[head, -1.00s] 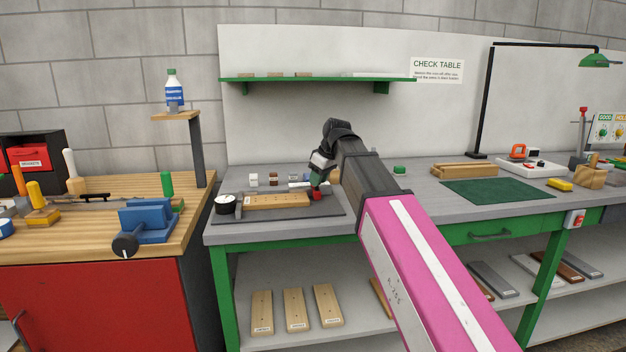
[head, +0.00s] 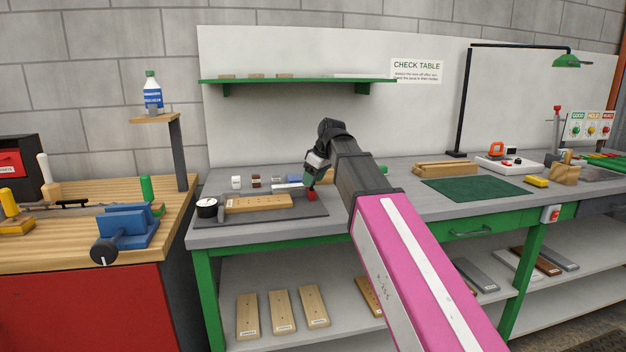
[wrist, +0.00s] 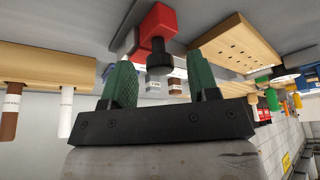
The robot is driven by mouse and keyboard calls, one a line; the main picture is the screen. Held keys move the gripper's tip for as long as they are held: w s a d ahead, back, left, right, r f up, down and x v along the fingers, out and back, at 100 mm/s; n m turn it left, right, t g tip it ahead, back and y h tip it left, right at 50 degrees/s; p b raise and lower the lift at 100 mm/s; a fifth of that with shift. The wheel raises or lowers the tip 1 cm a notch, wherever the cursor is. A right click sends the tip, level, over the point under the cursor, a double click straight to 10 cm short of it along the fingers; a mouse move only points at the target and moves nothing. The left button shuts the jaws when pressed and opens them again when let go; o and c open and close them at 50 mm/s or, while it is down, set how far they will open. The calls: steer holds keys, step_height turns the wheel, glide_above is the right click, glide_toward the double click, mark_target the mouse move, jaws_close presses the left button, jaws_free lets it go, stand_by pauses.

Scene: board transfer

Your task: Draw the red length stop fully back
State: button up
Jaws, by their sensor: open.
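The red length stop (head: 312,195) sits at the right part of the dark mat (head: 268,217), to the right of the drilled wooden board (head: 258,204), with a small gap between them. In the wrist view the red stop (wrist: 156,22) carries a black knob (wrist: 160,57), and the board (wrist: 235,42) shows beside it. My gripper (head: 312,184) is over the stop. Its green fingers (wrist: 162,80) are open, with the knob seen in the space between them. I cannot tell whether a finger touches the knob or stop.
A round dial gauge (head: 207,208) stands at the board's left end. Small blocks (head: 256,181) stand behind the board. To the right are a wooden block (head: 446,169) and a green mat (head: 476,189). My arm hides part of the bench.

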steer(key=v, duration=1)
steer(key=shift+d+r, duration=0.2)
steer(key=shift+r, duration=0.05)
